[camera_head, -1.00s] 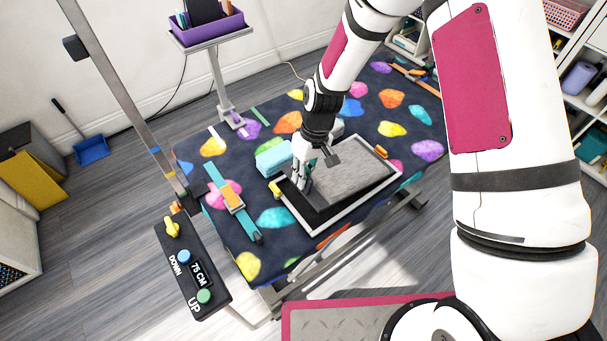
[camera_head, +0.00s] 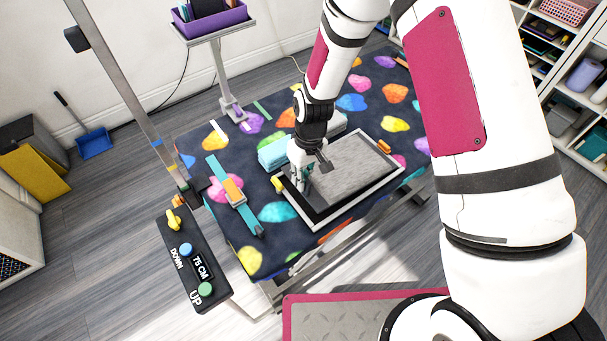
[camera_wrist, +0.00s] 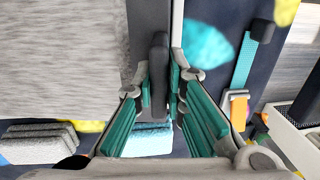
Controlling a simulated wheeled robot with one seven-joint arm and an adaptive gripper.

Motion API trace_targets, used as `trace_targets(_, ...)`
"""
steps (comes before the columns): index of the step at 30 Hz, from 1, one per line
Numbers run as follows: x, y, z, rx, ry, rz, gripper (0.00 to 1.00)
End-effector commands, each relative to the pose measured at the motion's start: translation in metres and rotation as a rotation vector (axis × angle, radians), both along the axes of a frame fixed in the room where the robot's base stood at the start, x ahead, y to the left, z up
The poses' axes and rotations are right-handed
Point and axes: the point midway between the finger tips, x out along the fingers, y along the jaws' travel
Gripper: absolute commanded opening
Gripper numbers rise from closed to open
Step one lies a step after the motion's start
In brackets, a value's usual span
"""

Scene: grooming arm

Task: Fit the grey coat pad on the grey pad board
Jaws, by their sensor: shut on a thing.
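The grey coat pad (camera_head: 352,165), a furry grey rectangle, lies over the grey pad board (camera_head: 362,201), which has a pale rim and a dark inside. A dark strip of the board shows along the pad's left and front sides. My gripper (camera_head: 302,182) is at the board's left end. In the wrist view its teal-lined fingers (camera_wrist: 160,100) are shut on a dark upright tab beside the pad (camera_wrist: 60,50), seemingly the pad's own tab. The board's pale rim (camera_wrist: 177,25) runs just right of the tab. Whether the pad sits flat inside the rim cannot be told.
A light blue stack (camera_head: 273,153) sits behind my gripper, with a grey stack (camera_wrist: 40,142) beside it. A teal strap with an orange buckle (camera_head: 233,190) lies left of the board. A control box (camera_head: 193,262) stands off the table's front left. A post (camera_head: 130,100) rises at left.

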Motion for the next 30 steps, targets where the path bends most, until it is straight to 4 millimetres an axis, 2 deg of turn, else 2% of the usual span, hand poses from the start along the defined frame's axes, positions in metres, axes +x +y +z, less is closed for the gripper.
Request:
trace_targets(14,0.000,0.001,-0.002,-0.007,-0.006,0.002,0.00)
trace_targets(30,-0.002,0.004,-0.018,-0.049,-0.035,0.003,0.00)
